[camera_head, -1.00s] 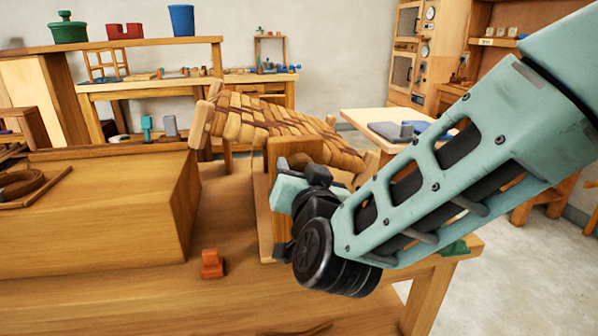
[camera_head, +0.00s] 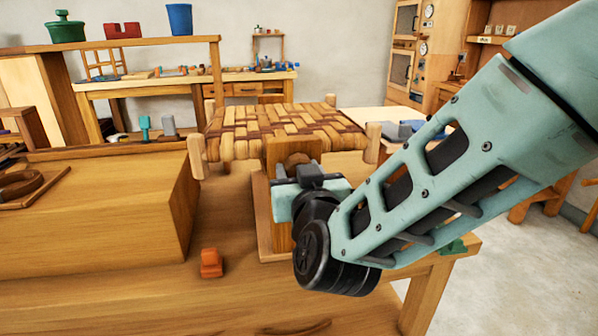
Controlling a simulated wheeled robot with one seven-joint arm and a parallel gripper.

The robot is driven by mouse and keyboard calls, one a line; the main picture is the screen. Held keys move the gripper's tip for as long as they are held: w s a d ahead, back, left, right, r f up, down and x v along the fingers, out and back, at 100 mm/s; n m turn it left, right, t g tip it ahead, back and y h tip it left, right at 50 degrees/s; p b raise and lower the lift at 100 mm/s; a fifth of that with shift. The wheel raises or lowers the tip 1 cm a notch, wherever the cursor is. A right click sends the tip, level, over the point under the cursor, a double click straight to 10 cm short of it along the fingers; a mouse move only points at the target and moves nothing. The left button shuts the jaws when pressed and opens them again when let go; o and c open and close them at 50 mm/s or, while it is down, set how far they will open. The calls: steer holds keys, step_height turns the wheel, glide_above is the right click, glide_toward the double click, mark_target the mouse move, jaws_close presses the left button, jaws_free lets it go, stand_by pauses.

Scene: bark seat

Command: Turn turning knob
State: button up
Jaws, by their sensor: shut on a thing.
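A woven bark seat (camera_head: 285,127) with a wooden frame sits level on top of a wooden post (camera_head: 279,236) on the workbench. A round brown wooden part, which looks like the turning knob (camera_head: 297,159), shows on the front of the post just under the seat. My gripper (camera_head: 303,172) is at the knob, in front of the post, and is shut on it. The gripper's body and wrist hide the lower part of the knob and the fingertips' exact contact.
A large wooden box (camera_head: 95,220) stands on the workbench (camera_head: 130,305) to the left. A small orange block (camera_head: 211,263) lies in front of the post. A second table (camera_head: 365,118) is behind on the right. Bare bench lies around the orange block.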

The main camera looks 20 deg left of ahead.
steer(key=shift+f, duration=0.1)
steer(key=o, duration=1)
steer(key=shift+s, duration=0.1)
steer(key=v, duration=1.7)
steer(key=shift+d+b, duration=0.2)
steer(key=shift+b, duration=0.25)
